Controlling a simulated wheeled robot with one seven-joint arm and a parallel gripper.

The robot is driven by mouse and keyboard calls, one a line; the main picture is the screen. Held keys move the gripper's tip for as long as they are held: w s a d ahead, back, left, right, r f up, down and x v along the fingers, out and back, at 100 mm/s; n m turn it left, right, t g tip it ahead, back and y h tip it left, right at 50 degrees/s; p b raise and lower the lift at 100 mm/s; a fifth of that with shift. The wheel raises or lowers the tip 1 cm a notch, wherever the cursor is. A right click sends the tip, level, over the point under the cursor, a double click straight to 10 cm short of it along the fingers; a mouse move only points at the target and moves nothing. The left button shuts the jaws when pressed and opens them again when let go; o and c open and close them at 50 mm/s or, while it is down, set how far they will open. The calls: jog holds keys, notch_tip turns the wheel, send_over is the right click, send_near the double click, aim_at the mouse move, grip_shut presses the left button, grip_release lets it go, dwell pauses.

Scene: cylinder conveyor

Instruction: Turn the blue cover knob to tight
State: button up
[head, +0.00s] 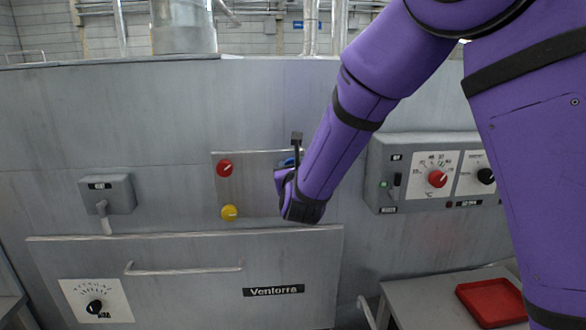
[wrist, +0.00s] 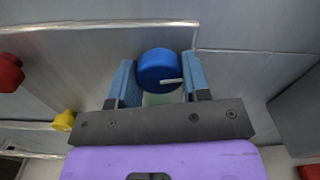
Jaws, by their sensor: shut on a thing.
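The blue cover knob (wrist: 158,66) is round with a white pointer mark, which points to the right and slightly up in the wrist view. It sits on a grey metal panel between the two blue-grey fingers of my gripper (wrist: 160,82), and the gripper is shut on it. In the head view my gripper (head: 288,178) is at the right part of the knob panel (head: 255,185), and my purple forearm hides much of the area. Only a small bit of blue shows there beside the fingers. Any tight or loose marking is not readable.
A red knob (head: 225,168) and a yellow knob (head: 229,213) are on the same panel, to the left. A lever box (head: 108,194) is further left, a control box (head: 400,175) on the right. A red tray (head: 492,302) lies on a table at lower right.

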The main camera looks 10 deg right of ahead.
jog(key=m, duration=0.4)
jog(key=shift+m, duration=0.4)
jog(key=m, duration=0.9)
jog(key=shift+m, duration=2.3)
jog(key=o, duration=0.9)
